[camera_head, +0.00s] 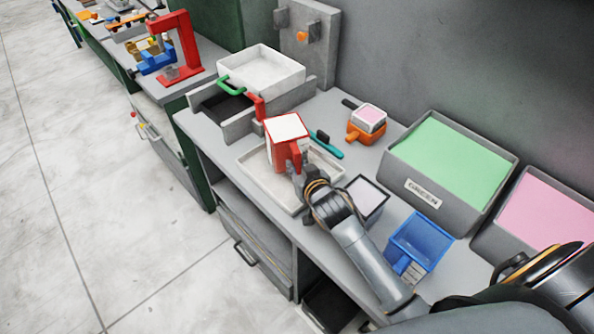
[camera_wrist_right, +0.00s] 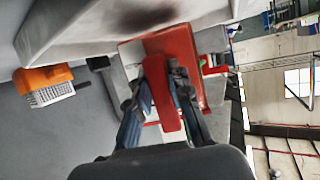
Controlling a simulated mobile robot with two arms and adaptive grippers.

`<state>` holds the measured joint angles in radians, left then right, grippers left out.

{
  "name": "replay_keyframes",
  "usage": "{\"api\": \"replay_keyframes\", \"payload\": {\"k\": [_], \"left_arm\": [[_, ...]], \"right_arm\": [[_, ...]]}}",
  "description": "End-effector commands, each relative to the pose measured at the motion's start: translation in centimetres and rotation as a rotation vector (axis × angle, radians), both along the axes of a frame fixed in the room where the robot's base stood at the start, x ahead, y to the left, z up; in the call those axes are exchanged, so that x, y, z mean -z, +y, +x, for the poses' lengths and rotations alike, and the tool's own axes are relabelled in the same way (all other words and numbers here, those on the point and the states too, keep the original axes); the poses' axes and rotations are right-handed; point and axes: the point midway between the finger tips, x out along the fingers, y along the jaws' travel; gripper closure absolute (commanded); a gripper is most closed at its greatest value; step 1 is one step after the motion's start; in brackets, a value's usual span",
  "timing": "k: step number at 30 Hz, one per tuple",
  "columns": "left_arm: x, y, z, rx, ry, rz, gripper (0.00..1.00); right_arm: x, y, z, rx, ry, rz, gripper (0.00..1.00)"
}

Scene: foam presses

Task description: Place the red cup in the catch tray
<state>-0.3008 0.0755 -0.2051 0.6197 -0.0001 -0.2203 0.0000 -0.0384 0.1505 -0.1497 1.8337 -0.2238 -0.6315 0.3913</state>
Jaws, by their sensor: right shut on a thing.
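The red cup (camera_head: 284,151) is square and filled level with white material in the head view. My right gripper (camera_head: 298,173) is shut on its handle. The cup also shows in the right wrist view (camera_wrist_right: 188,62), with the fingers (camera_wrist_right: 168,88) on both sides of the red handle. The catch tray (camera_head: 254,176) is a shallow off-white tray on the bench. The cup is over the tray's back left part; I cannot tell whether it touches the tray floor. My left gripper does not show.
A teal-handled brush (camera_head: 327,144) lies beside the catch tray. A blue cup (camera_head: 420,241), a pink-filled orange cup (camera_head: 366,124) and a green-filled bin (camera_head: 447,165) are to the right.

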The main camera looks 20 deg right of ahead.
Motion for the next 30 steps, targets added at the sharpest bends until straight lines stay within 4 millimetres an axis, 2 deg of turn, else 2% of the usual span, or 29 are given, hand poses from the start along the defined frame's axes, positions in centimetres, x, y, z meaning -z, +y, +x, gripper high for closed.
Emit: {"api": "replay_keyframes", "payload": {"k": [1,4,16,17,20,30], "left_arm": [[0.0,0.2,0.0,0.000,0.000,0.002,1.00],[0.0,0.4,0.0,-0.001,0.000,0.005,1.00],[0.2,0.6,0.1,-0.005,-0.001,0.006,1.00],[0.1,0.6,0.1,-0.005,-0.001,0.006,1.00],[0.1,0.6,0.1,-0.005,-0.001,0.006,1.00],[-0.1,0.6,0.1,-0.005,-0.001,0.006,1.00]], "right_arm": [[1.0,0.1,-0.1,-0.001,0.006,0.002,1.00],[2.0,0.1,-0.1,-0.001,0.004,0.001,1.00],[2.5,0.1,-0.1,-0.001,0.003,0.001,1.00],[2.5,0.1,-0.1,-0.001,0.003,0.001,0.77],[2.5,0.1,-0.2,-0.001,0.004,0.001,0.58],[2.2,0.1,-0.2,-0.001,0.003,0.001,0.58]]}}
